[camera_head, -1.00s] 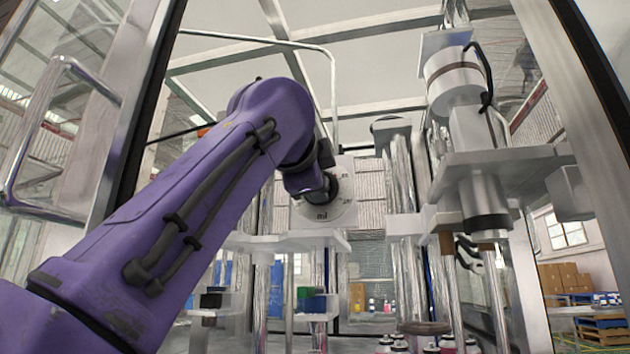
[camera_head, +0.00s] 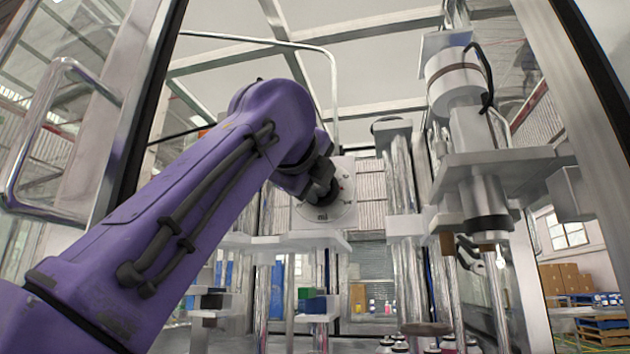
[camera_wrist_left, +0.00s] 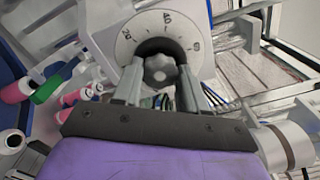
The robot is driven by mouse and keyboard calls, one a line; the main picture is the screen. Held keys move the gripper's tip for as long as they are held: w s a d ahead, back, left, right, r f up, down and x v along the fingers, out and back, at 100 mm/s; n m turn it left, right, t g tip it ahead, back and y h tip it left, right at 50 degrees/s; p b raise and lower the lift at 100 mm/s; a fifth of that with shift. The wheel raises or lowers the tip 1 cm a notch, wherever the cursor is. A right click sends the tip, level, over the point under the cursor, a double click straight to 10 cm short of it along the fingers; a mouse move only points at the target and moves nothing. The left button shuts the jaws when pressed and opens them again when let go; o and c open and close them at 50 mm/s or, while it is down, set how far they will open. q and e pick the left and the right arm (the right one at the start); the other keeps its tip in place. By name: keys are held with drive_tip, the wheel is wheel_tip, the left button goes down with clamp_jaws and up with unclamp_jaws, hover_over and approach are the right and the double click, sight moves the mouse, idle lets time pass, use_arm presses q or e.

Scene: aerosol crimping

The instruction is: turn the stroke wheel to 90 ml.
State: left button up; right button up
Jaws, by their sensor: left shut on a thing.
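The stroke wheel is a grey lobed knob (camera_wrist_left: 160,71) in front of a round white dial (camera_wrist_left: 128,40) with dark numbers and ticks, which are too small to read surely. In the head view the dial (camera_head: 345,212) sits on a pale square plate, with "ml" low on it, and my wrist hides much of it. My left gripper (camera_wrist_left: 160,84) is shut on the knob, one finger on each side, and it also shows as a dark shape in front of the dial in the head view (camera_head: 326,190). My right gripper is not in view.
A metal press head (camera_head: 487,205) hangs at the right on steel columns. A pale bracket (camera_head: 290,242) lies below the dial. Glass door frames stand at both sides. Several small bottles (camera_head: 400,345) stand low at the front.

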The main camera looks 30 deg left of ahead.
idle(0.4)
use_arm(q)
drive_tip(key=o, duration=1.1)
drive_tip(key=shift+c, duration=0.2)
drive_tip(key=b+v, duration=0.3)
drive_tip(key=v, duration=0.7)
drive_tip(key=shift+s, duration=0.25)
